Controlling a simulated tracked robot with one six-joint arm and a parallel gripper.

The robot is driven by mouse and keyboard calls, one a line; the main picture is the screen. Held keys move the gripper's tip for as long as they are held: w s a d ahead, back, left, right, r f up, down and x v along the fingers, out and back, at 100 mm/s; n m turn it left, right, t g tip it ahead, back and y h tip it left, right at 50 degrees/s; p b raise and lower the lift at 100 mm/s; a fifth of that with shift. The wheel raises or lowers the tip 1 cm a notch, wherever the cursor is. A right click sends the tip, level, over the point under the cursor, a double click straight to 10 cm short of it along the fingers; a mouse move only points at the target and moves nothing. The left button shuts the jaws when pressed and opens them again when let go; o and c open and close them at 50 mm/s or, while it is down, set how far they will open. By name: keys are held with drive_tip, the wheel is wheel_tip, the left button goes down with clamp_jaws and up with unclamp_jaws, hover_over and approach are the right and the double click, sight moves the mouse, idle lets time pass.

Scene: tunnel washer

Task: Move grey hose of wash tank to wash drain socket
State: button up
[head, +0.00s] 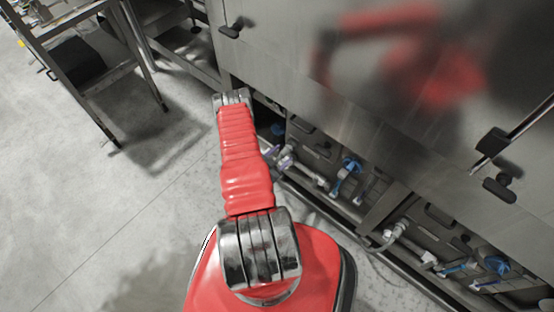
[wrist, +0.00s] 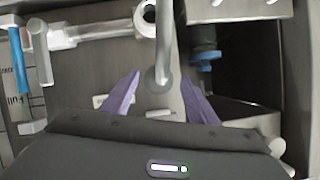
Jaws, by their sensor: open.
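My gripper (wrist: 160,77) is open in the wrist view, its two purple fingers spread apart. A grey hose-like tube (wrist: 163,45) hangs between and just beyond the fingertips, with a gap on both sides; I cannot tell its depth. Its upper end is by a round grey fitting (wrist: 146,12) on a horizontal pipe. A blue-collared fitting (wrist: 205,55) is to the right; I cannot tell whether it is the wash drain socket. In the head view, a bit of purple finger (head: 269,152) shows beside pale pipework (head: 286,158) low on the machine; my arm hides the rest.
Blue-handled valves (head: 350,165) and a grey pipe (head: 310,174) line the machine's lower recess. More pipework with blue handles (head: 455,267) is further right. A blue handle (wrist: 18,60) and a grey lever (wrist: 40,52) are left in the wrist view. Floor (head: 60,190) at left is clear.

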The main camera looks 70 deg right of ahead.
drive_tip(key=shift+x, duration=1)
drive_tip(key=shift+c, duration=0.6)
clamp_jaws()
drive_tip(key=shift+w+a, duration=0.35)
drive_tip(key=shift+a, duration=0.4)
drive_tip(key=shift+w+a, duration=0.35)
drive_tip(key=shift+a, duration=0.4)
drive_tip(key=shift+w+a, duration=0.3)
drive_tip(key=shift+a, duration=0.5)
idle(0.6)
